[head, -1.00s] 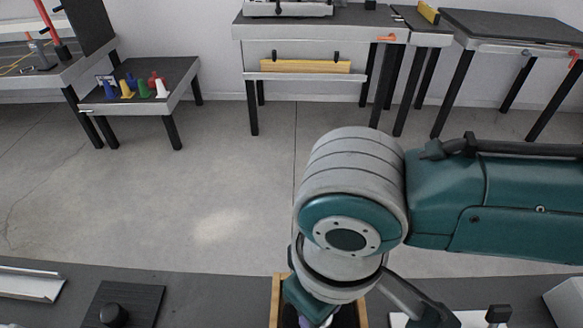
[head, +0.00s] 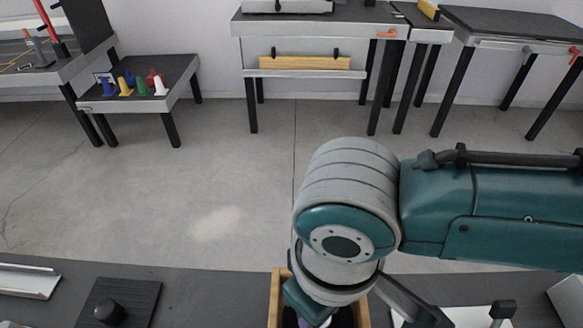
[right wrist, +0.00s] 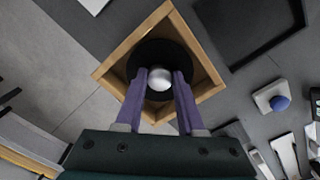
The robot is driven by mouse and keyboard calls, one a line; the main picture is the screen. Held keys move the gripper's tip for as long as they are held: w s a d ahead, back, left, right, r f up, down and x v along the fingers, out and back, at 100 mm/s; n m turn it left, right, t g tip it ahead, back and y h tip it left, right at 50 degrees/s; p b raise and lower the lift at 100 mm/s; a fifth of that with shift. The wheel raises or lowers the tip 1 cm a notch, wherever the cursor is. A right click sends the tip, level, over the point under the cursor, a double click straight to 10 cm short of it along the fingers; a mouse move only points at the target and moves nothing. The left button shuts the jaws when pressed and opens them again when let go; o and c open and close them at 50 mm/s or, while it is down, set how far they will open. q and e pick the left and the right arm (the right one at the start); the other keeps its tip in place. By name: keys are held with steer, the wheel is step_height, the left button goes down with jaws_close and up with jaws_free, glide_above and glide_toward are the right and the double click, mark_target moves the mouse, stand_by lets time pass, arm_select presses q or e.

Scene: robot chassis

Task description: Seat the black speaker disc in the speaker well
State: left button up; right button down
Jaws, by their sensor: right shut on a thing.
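The black speaker disc (right wrist: 144,57) shows in the right wrist view as a dark round plate with a silver-white dome (right wrist: 159,78) at its middle. My right gripper (right wrist: 160,84) has its purple fingers closed on either side of this dome. The disc appears within the outline of a square wooden box (right wrist: 112,76); I cannot tell whether it rests inside or hangs above. The box also shows at the bottom of the head view (head: 275,300), mostly hidden by my right arm. I cannot tell which part is the speaker well. My left gripper is not in view.
A dark plate with a black knob (head: 110,312) lies left of the box, with a metal channel (head: 28,281) farther left. A black square tray (right wrist: 246,38) and a blue button on a white block (right wrist: 280,103) show in the wrist view. Tables stand beyond the open floor.

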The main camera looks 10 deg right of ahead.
steer(key=shift+f, duration=0.15)
steer(key=shift+c, duration=2.2)
jaws_free()
step_height(320, 180, up, 10)
steer(key=p, duration=0.2)
